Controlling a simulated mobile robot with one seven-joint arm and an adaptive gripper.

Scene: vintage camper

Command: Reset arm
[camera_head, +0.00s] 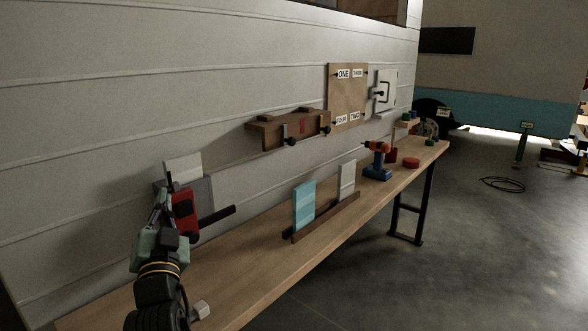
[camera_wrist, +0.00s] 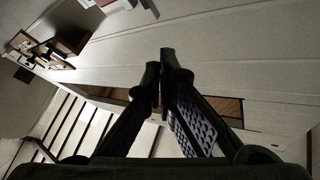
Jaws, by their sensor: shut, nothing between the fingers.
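My gripper (camera_head: 163,195) is at the lower left of the head view, raised above the near end of the workbench (camera_head: 262,262). It points upward, beside a grey box with a red part. In the wrist view the two dark fingers of my gripper (camera_wrist: 164,62) come together at their tips, with nothing between them. My arm rises from the bottom edge and hides part of the bench and the box.
The grey box (camera_head: 205,187) with a red part (camera_head: 186,213) and dark lever stands near the wall. A rack (camera_head: 325,216) holds a blue panel (camera_head: 304,205) and a white panel (camera_head: 347,180). Beyond are a drill (camera_head: 377,160), wall shelf (camera_head: 285,130) and label board (camera_head: 347,97).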

